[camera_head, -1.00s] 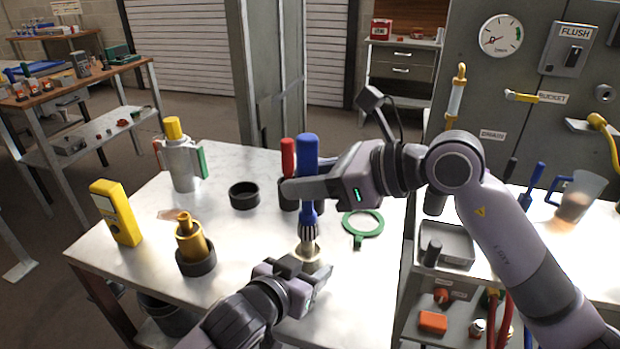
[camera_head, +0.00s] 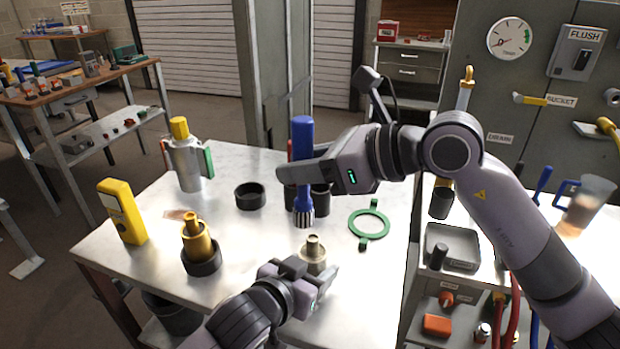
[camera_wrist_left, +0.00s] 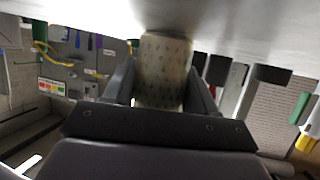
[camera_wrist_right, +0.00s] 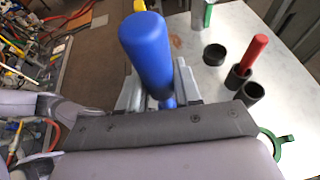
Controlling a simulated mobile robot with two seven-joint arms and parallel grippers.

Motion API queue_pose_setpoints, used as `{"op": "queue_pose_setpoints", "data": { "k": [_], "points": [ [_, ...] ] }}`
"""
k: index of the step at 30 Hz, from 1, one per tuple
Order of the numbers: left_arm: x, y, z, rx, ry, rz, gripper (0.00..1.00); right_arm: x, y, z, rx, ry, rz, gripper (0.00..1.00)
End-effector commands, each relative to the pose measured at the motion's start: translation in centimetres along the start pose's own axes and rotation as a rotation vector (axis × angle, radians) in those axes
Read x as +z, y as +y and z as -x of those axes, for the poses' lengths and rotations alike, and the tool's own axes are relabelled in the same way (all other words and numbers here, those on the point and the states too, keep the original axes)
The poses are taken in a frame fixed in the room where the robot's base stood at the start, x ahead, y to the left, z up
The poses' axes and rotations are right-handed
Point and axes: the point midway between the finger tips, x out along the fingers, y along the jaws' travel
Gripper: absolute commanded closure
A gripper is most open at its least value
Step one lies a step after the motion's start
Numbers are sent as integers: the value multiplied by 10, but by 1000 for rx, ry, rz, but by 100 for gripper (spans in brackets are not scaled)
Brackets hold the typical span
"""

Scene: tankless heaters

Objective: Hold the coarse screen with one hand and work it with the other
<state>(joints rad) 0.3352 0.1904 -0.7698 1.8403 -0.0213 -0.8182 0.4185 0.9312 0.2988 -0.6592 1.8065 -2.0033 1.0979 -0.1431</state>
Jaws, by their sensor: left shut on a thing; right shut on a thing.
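The coarse screen (camera_head: 314,254) is a small beige cylinder with a narrow top, upright at the white table's front. My left gripper (camera_head: 312,275) is shut on it; in the left wrist view the dotted screen body (camera_wrist_left: 163,75) sits between the fingers. My right gripper (camera_head: 300,177) is shut on a blue-handled brush (camera_head: 303,140), held upright. The dark bristles (camera_head: 304,218) point down just above the screen's top, with a small apparent gap. The blue handle (camera_wrist_right: 147,50) also fills the middle of the right wrist view.
On the white table stand a yellow meter (camera_head: 122,212), a brass fitting (camera_head: 196,240) in a black ring, a silver canister (camera_head: 186,160), a black cup (camera_head: 250,196) and a green ring (camera_head: 369,224). A red-handled tool (camera_wrist_right: 254,50) stands in a black holder behind the brush.

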Motion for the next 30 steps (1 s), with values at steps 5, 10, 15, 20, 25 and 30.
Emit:
{"op": "queue_pose_setpoints", "data": {
  "k": [5, 10, 15, 20, 25, 30],
  "points": [
    [0, 0, 0, 0, 1, 0, 78, 13, 0, 5, 2, 4, -2, 97],
    [0, 0, 0, 0, 1, 0, 78, 27, 0, 11, 1, 5, -1, 97],
    [0, 0, 0, 0, 1, 0, 78, 42, 0, 17, 2, 4, -1, 97],
    [0, 0, 0, 0, 1, 0, 78, 51, 0, 21, 2, 5, -2, 97],
    [0, 0, 0, 0, 1, 0, 78, 52, 0, 22, 3, 6, -4, 97],
    [0, 0, 0, 0, 1, 0, 78, 52, 0, 22, 3, 6, -4, 97]
  ]
}}
